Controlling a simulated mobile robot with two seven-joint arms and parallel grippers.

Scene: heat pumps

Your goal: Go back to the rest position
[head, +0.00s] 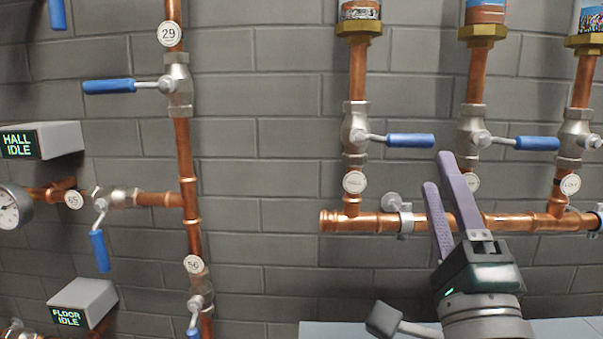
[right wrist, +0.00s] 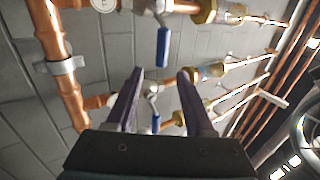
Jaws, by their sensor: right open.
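My right gripper (head: 440,172) is raised in front of the horizontal copper manifold pipe (head: 377,221) on the right of the head view. Its two purple fingers are apart with nothing between them. In the right wrist view the same open gripper (right wrist: 160,75) points up towards the pipework, with a blue valve handle (right wrist: 163,47) beyond the fingertips. I cannot tell from the views how far the fingers are from the pipes. My left gripper does not show.
Blue-handled valves stand above the manifold, one handle (head: 410,140) just above my right fingers. A vertical copper pipe (head: 186,160) with valves, a gauge (head: 10,208) and a HALL IDLE box (head: 62,139) are at left. A grey surface (head: 340,330) lies below. Bare wall (head: 262,150) shows between.

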